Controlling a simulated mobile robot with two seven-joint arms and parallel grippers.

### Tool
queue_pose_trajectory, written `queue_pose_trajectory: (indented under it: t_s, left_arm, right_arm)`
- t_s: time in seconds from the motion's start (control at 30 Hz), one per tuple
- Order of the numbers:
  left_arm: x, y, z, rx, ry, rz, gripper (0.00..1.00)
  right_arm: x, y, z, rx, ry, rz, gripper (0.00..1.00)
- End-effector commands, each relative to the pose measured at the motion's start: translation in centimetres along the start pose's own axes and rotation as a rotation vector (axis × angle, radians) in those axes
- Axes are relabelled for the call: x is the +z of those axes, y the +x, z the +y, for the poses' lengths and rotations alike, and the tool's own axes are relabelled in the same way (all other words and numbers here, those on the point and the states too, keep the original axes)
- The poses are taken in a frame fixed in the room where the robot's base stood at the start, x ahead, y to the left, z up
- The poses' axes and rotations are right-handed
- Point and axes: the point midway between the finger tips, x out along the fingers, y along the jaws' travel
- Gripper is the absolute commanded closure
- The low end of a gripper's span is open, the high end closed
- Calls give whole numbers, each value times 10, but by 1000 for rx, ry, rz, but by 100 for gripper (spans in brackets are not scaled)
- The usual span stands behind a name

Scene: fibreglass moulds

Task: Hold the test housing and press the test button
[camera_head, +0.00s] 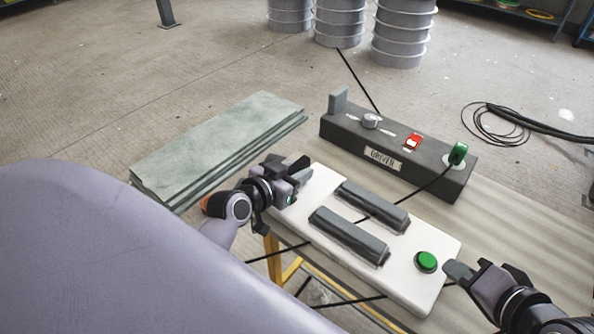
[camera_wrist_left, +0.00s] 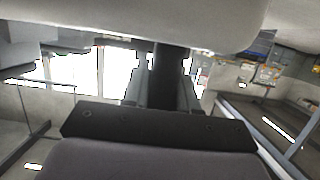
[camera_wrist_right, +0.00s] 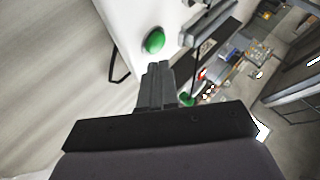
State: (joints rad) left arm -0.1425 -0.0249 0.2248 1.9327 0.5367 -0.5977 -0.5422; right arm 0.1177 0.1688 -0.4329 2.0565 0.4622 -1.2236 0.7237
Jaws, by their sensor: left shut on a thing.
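The test housing (camera_head: 322,183) is a white slab with two dark grey bars (camera_head: 349,235) across its top and a round green test button (camera_head: 426,261) at its right end. It lies on the table. My left gripper (camera_head: 301,177) is shut on the housing at its far left end; the grip itself is partly hidden. In the left wrist view a pale surface fills the top edge. My right gripper (camera_head: 453,272) is just right of the green button, apart from it. In the right wrist view its fingers (camera_wrist_right: 159,84) are together and empty, below the button (camera_wrist_right: 154,41).
A dark control box (camera_head: 335,127) with a knob (camera_head: 370,121), a red switch (camera_head: 412,142) and a green-lit part (camera_head: 457,153) stands behind the housing. Stacked greenish sheets (camera_head: 220,140) lie at left. Bare table (camera_head: 510,210) is right of the box.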

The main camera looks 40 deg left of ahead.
Motion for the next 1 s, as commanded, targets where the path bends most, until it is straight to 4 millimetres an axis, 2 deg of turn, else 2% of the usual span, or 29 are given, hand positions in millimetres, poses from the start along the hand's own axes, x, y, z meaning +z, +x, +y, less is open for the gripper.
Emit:
queue_pose_trajectory:
  t_s: [0.1, 0.3, 0.5, 0.67, 1.0]
  left_arm:
    - [-1, 0, 0, -1, 0, 2, 100]
    - [-1, 0, 0, -1, 0, 2, 100]
    - [-1, 0, 0, -1, 0, 2, 100]
    - [-1, 0, 0, -1, 0, 2, 100]
    - [-1, 0, 0, 0, 0, 2, 100]
  right_arm:
    - [-18, 1, -24, -18, -108, -58, 100]
    - [-35, -3, -56, -40, -269, -149, 100]
    - [-41, -8, -70, -52, -354, -197, 100]
    - [-39, -5, -68, -53, -367, -206, 100]
    - [-20, 24, -39, -52, -364, -206, 100]
